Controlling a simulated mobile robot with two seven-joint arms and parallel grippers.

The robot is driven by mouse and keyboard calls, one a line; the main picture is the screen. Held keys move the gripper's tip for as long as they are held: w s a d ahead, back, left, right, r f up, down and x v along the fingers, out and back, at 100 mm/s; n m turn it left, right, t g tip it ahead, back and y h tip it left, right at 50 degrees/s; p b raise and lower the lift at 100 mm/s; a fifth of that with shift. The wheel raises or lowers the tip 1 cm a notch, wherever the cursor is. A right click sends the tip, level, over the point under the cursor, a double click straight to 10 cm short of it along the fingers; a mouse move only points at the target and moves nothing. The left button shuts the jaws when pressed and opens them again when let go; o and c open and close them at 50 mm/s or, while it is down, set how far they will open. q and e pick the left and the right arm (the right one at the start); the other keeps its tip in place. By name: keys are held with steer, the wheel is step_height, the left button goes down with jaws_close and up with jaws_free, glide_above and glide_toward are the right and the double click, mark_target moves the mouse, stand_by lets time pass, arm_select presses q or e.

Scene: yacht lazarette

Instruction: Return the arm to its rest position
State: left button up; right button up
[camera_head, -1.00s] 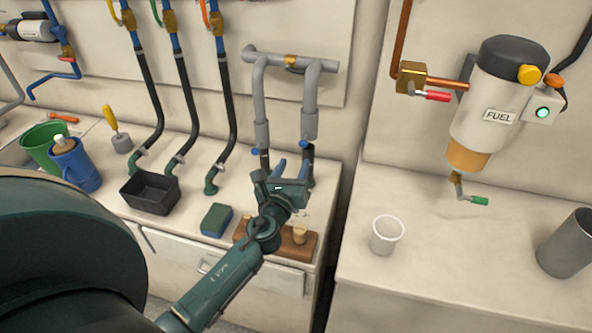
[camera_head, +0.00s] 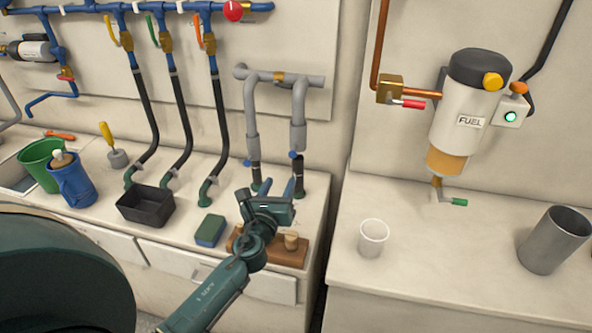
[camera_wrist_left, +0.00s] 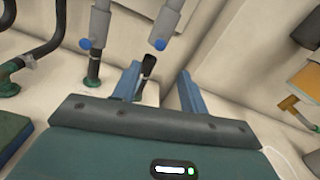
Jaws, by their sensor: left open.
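My left gripper (camera_head: 281,188) is above the left counter, in front of the two grey pipes with blue-handled valves (camera_head: 297,155). In the left wrist view its two blue fingers (camera_wrist_left: 158,88) stand apart with nothing held between them. A black hose end (camera_wrist_left: 147,66) shows behind the gap, and I cannot tell how far behind it is. The left forearm reaches in from the lower part of the head view. My right gripper is in neither view.
A wooden block (camera_head: 290,256) lies below the gripper.

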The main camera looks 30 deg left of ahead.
arm_select(q)
steer(key=s+d+f+n+g+h, duration=0.2)
steer(key=s+d+f+n, duration=0.3)
steer(key=s+n, duration=0.3)
steer(key=s+d+f+n+g+h, duration=0.2)
steer(key=s+d+f+n, duration=0.3)
steer(key=s+n, duration=0.3)
steer(key=s+d+f+n+g+h, duration=0.2)
steer(key=s+d+f+n, duration=0.3)
steer(key=s+n, duration=0.3)
steer(key=f+n+g, duration=0.1)
steer(key=n, duration=0.3)
steer(key=shift+d+g+h, duration=0.25)
steer(key=shift+g+h, duration=0.05)
steer(key=shift+h, duration=0.1)
